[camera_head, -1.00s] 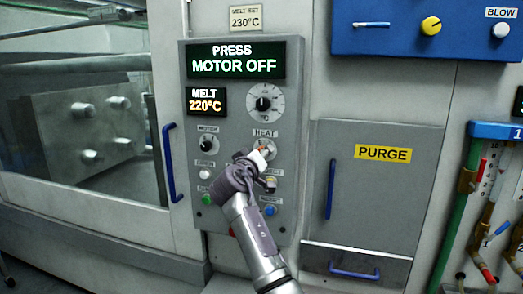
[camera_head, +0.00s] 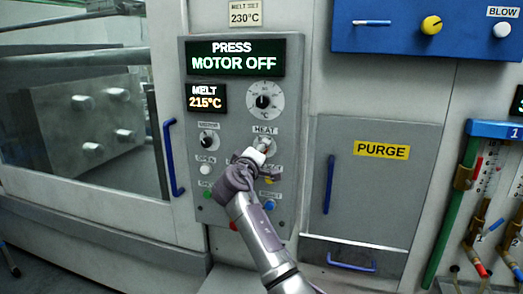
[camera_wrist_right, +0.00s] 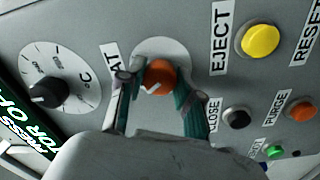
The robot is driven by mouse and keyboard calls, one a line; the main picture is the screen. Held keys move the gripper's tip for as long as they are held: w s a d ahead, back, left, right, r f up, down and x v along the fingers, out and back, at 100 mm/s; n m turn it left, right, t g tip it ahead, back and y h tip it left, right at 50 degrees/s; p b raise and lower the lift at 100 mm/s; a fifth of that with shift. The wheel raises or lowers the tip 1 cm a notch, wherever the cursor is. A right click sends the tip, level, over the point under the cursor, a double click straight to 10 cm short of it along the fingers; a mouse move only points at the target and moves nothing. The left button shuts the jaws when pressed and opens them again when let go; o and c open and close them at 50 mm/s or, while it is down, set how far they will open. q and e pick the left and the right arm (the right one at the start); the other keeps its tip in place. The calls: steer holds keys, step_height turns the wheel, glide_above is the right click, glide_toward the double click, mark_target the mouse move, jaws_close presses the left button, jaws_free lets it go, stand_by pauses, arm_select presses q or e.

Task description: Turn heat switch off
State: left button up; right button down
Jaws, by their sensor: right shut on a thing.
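The heat switch is a round orange knob (camera_wrist_right: 160,75) with a white pointer mark on a pale disc, under the HEAT label (camera_head: 264,130) on the grey control panel (camera_head: 237,108). My right gripper (camera_wrist_right: 154,92) has one finger on each side of this knob and is shut on it. In the head view my right gripper (camera_head: 255,153) reaches up from below and hides most of the knob. The white mark on the knob points to the lower left in the wrist view. The melt display (camera_head: 206,98) reads 215°C. My left gripper is not in view.
Close by are the temperature dial (camera_head: 264,101), the motor knob (camera_head: 207,138), the yellow eject button (camera_wrist_right: 260,40) and the black close button (camera_wrist_right: 237,117). A blue door handle (camera_head: 174,160) stands left of the panel, and the purge door (camera_head: 375,190) is on the right.

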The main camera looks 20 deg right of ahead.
steer(key=shift+r, duration=0.1)
steer(key=c, duration=0.8)
jaws_free()
steer(key=shift+o, duration=0.2)
steer(key=v, duration=1.2)
